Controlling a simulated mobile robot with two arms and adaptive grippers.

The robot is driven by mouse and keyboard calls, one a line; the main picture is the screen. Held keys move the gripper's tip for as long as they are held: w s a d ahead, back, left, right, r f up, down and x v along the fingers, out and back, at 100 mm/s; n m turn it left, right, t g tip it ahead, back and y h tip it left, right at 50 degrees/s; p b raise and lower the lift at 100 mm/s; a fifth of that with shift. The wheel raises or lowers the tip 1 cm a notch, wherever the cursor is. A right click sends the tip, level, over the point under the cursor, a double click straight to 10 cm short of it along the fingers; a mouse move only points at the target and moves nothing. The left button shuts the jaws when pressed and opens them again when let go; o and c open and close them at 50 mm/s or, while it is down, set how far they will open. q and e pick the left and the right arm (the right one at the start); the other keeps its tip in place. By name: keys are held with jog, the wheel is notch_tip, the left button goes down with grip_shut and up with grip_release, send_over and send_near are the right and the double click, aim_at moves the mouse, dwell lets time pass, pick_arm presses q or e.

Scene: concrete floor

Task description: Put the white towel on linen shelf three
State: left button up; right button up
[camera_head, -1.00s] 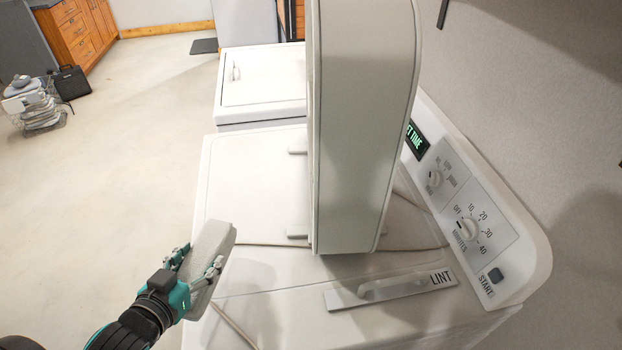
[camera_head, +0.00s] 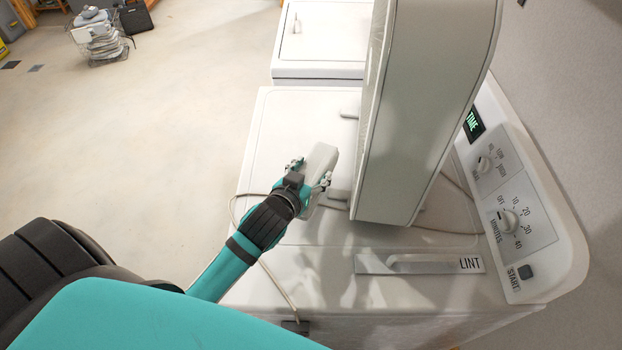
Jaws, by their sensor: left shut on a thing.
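My left gripper (camera_head: 311,183) is shut on a white towel (camera_head: 319,163), a folded pale block. It holds the towel over the top of a white dryer (camera_head: 275,125), close to the left side of the tall white upright unit. I cannot tell whether the towel touches the dryer top. My right gripper is not in view. No shelf marked as linen shelf three can be made out.
A tall white upright unit (camera_head: 414,120) stands on the dryer. The control panel (camera_head: 512,195) and LINT handle (camera_head: 420,264) are at right. Another white appliance (camera_head: 322,38) stands behind. A wire basket (camera_head: 100,38) sits on the open floor at far left. A thin cord crosses the dryer.

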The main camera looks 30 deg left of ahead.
pick_arm(q)
notch_tip(320, 180, down, 2)
jog(key=shift+f, duration=0.25)
jog(key=shift+f+p, duration=0.3)
jog(key=shift+f, duration=0.2)
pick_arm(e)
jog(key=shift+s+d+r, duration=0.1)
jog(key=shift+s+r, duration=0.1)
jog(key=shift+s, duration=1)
pick_arm(q)
jog(key=o, duration=1.3)
jog(key=shift+s, duration=0.1)
jog(key=shift+c, duration=0.2)
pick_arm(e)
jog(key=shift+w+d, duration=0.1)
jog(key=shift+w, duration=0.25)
